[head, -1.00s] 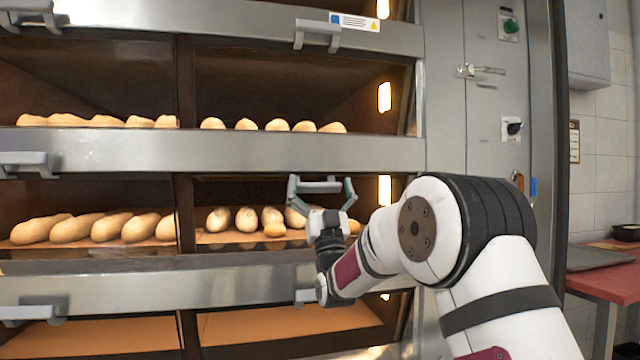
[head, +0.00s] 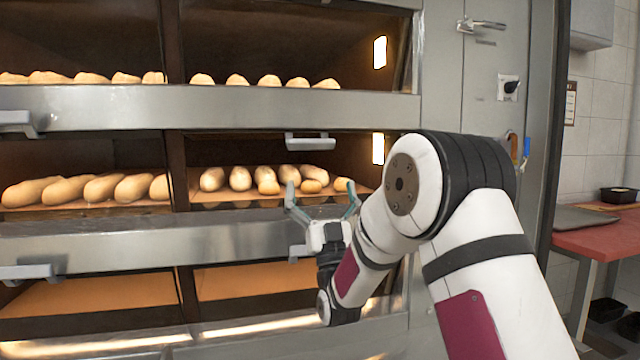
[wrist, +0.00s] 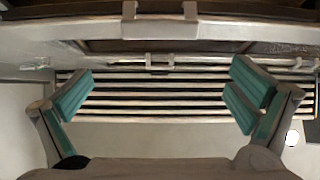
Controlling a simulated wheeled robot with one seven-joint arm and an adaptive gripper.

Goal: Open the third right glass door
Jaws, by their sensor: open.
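The oven's right column has glass doors with grey bar handles. One right handle (head: 310,143) is above my gripper, in front of the lit chamber with loaves. A lower right handle (head: 299,252) sits just left of my gripper's body, partly hidden by it. I cannot tell from the view which door counts as third. My gripper (head: 322,205) is open and empty, fingers up, in front of the lower steel rail (head: 240,240). In the wrist view, my gripper (wrist: 160,95) has its fingers spread, with a near handle (wrist: 160,20) above and a farther handle (wrist: 160,61) between them.
Left-column handles (head: 28,272) project from the rails. A lever latch (head: 482,25) and a black knob (head: 508,88) are on the grey panel to the right. A red-topped table (head: 600,235) stands at far right. A slatted grille (wrist: 150,100) shows in the wrist view.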

